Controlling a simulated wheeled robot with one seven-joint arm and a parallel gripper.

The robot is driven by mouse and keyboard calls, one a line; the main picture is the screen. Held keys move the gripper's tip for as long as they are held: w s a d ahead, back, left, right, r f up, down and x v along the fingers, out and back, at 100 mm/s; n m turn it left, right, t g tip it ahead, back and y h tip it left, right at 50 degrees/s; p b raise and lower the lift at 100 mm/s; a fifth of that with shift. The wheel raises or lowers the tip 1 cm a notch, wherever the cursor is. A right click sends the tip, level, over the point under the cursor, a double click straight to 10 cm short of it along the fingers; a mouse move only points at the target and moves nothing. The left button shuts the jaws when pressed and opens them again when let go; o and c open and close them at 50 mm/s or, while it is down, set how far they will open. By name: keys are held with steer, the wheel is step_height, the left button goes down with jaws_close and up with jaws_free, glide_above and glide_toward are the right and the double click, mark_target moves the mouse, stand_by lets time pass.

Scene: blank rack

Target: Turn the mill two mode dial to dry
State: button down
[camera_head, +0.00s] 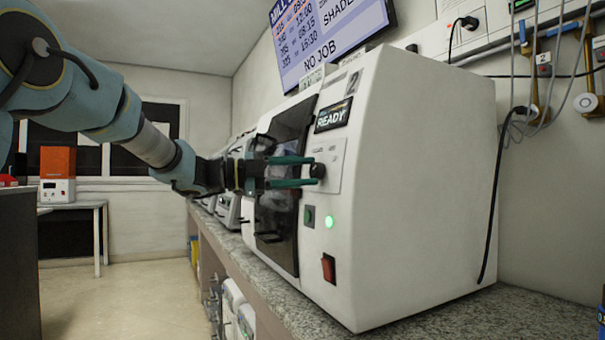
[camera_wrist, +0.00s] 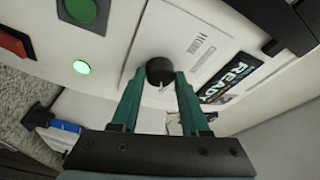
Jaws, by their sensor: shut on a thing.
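The mill (camera_head: 410,180) is a large white machine with a "2" label on its front and a display (camera_head: 332,116) reading READY. Its mode dial (camera_head: 318,171) is a small black knob on a white label plate, below the display. In the wrist view the dial (camera_wrist: 160,71) sits between the tips of my green fingers. My gripper (camera_head: 312,171) is shut on the dial, coming from the left. The wrist view also shows my gripper (camera_wrist: 160,80) from behind. The plate's lettering is too small to read, so the dial's setting cannot be told.
Below the dial are a lit green lamp (camera_head: 329,222), a green button (camera_head: 309,216) and a red rocker switch (camera_head: 328,268). The mill's dark door (camera_head: 280,225) is left of the dial. The mill stands on a granite counter (camera_head: 500,318). The floor (camera_head: 150,290) left of it is clear.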

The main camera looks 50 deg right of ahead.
steer(key=shift+c, duration=2)
jaws_free()
steer(key=v, duration=1)
steer(key=shift+w+a, duration=0.25)
steer(key=shift+a, duration=0.05)
steer(key=shift+f, duration=0.15)
